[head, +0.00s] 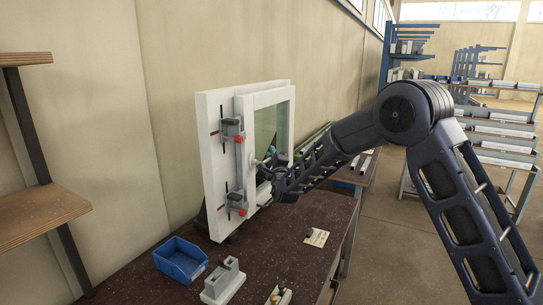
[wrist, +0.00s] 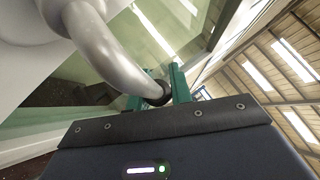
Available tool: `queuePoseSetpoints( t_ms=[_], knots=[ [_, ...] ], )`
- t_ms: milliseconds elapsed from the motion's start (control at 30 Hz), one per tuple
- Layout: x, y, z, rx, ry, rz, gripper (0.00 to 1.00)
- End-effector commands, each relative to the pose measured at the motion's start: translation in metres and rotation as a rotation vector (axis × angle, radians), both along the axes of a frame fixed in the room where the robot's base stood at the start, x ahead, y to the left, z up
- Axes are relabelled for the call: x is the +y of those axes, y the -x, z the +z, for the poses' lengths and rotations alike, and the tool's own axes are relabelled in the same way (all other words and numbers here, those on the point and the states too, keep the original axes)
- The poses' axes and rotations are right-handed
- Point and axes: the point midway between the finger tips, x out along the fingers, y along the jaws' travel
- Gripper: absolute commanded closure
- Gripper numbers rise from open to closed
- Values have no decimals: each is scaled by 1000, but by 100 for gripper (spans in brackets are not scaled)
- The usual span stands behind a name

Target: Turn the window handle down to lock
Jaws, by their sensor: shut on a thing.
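The window (head: 242,100) has a white frame with a greenish pane and stands upright on the dark bench. Its handle (head: 257,162) shows as a small light-grey piece at the sash, partly hidden by my gripper (head: 268,168). In the wrist view the handle (wrist: 98,48) is a curved, silver-grey lever with a dark end. My gripper's green fingers (wrist: 160,88) are shut on that dark end, one on each side. The handle's exact angle is hard to tell.
Two grey clamps (head: 231,128) with red parts sit on the frame's left side. A blue bin (head: 181,260), a grey block fixture (head: 222,281) and a paper note (head: 316,237) lie on the bench (head: 290,222). Wooden shelves (head: 38,212) stand at the left.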

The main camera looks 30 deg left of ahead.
Motion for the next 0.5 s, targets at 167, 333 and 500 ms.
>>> queuePoseSetpoints(
  t_ms=[167,333,500],
  knots=[
    [0,0,-4,45,-1,0,100],
    [-1,-1,-13,143,-1,-1,100],
    [-1,1,-26,285,-2,-2,100]
  ],
)
